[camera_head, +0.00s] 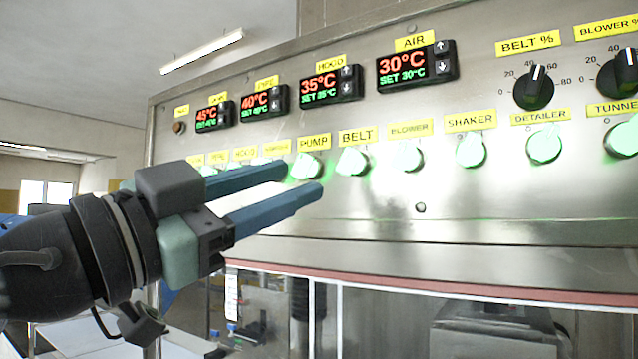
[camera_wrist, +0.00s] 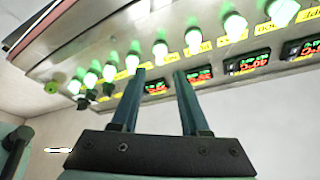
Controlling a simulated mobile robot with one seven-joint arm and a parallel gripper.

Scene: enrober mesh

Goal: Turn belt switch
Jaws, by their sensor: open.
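The belt switch (camera_head: 352,162) is a pale, green-lit knob under the yellow BELT label (camera_head: 357,137) on the steel panel. In the head view it is unobstructed, just right of and above my fingertips. My gripper (camera_head: 303,180) reaches in from the left, its two blue fingers apart with nothing between them. The fingertips overlap the area at and below the pump switch (camera_head: 307,165); contact cannot be told. In the wrist view my open gripper (camera_wrist: 160,73) points toward the row of lit knobs, where the labels appear inverted and I cannot single out the belt switch.
Similar lit switches, including blower (camera_head: 412,158) and shaker (camera_head: 471,151), stand close by in the same row. Temperature displays (camera_head: 331,86) sit above. The BELT % dial (camera_head: 534,88) is at upper right. A reddish ledge (camera_head: 480,288) runs below the panel.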

